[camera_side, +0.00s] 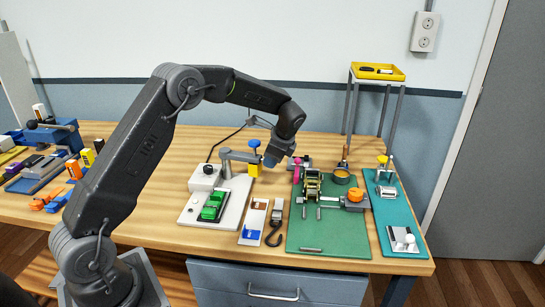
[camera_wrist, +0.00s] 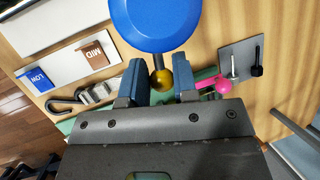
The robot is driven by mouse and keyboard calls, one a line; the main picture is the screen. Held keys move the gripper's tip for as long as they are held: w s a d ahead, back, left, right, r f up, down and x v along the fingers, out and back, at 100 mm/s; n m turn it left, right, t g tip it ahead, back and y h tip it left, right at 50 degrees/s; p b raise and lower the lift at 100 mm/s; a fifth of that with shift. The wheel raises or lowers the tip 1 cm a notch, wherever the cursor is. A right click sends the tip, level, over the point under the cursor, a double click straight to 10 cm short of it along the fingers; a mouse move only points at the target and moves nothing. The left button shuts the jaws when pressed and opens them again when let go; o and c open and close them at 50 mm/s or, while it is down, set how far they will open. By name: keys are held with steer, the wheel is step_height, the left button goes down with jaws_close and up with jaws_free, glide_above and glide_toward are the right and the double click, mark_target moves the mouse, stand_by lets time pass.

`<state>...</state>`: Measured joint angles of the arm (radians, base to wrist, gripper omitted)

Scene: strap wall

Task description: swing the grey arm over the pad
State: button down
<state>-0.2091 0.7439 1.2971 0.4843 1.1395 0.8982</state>
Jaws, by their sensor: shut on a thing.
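The grey arm (camera_side: 238,156) reaches right from a short grey post on a white base plate (camera_side: 190,219). A blue round knob (camera_side: 254,144) stands on top near its free end, with a yellow part (camera_side: 254,170) below it. My gripper (camera_side: 271,160) is at that free end, pointing down. I cannot tell which surface is the pad.
A card with blue and brown labels (camera_side: 254,222) and a dark hook (camera_side: 274,238) lie to the right of the base plate. Further right are a green board (camera_side: 330,240) with fittings and a teal board (camera_side: 398,215). A yellow tray stand (camera_side: 378,72) rises behind.

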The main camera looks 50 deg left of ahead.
steer(key=s+m+t+h, duration=0.2)
steer(key=s+m+t, duration=0.3)
steer(key=s+m, duration=0.8)
steer(key=shift+s+d, duration=0.25)
steer(key=shift+s, duration=1.55)
steer(key=shift+s+r, duration=0.1)
steer(key=c, duration=0.9)
jaws_free()
steer(key=shift+c, duration=0.2)
steer(key=v, duration=1.3)
steer(key=shift+s+r, duration=0.25)
steer(key=shift+r, duration=0.1)
